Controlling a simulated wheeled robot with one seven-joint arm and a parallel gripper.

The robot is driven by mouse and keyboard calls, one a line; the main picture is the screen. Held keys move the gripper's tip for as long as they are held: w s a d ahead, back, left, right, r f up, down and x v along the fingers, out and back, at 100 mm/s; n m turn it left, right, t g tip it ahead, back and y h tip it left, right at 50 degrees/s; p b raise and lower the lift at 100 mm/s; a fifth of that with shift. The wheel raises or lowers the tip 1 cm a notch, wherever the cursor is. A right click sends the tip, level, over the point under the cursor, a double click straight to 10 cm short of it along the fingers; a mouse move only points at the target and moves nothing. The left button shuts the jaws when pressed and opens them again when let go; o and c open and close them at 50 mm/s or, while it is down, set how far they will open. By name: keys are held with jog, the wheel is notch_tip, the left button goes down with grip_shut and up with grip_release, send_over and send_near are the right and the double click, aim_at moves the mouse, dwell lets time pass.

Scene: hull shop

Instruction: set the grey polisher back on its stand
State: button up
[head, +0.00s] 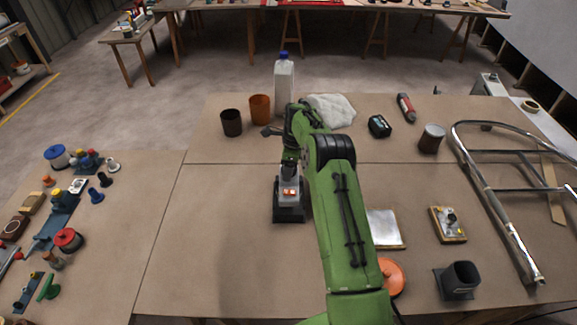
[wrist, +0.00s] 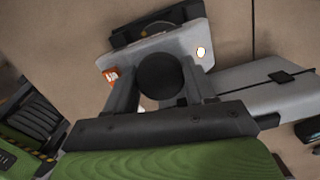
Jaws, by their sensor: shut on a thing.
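The grey polisher (head: 289,184) has an orange patch and shows below my wrist in the head view. My gripper (wrist: 162,82) is shut on it, with its fingers on either side of a dark round knob. The polisher's pale grey body (wrist: 185,45) fills the upper middle of the wrist view. A dark, wide base, looking like the stand (head: 289,215), shows right under the polisher. Its dark edge also shows at the top of the wrist view (wrist: 130,32). I cannot tell whether the polisher rests on it. My arm hides part of the polisher.
Right of my arm are a silver plate (head: 384,229), an orange disc (head: 392,277), a dark square holder (head: 460,280) and a metal frame (head: 500,215).

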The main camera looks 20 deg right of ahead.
jog(key=shift+f+b, duration=0.8)
jog(key=shift+f, duration=0.9)
jog(key=shift+f+b, duration=0.5)
jog(key=shift+f, duration=0.05)
jog(key=o, duration=0.8)
jog(key=shift+s+f, duration=0.1)
jog(key=shift+s+d+r+p, duration=0.15)
jog(key=shift+r+p, duration=1.05)
jog(key=shift+r, duration=0.65)
jog(key=shift+d+r+p, duration=0.2)
jog(key=shift+r+p, duration=1)
jog(key=shift+r, duration=0.65)
jog(key=shift+s+d+r+p, duration=0.15)
jog(key=shift+r+p, duration=1.05)
jog(key=shift+r, duration=0.65)
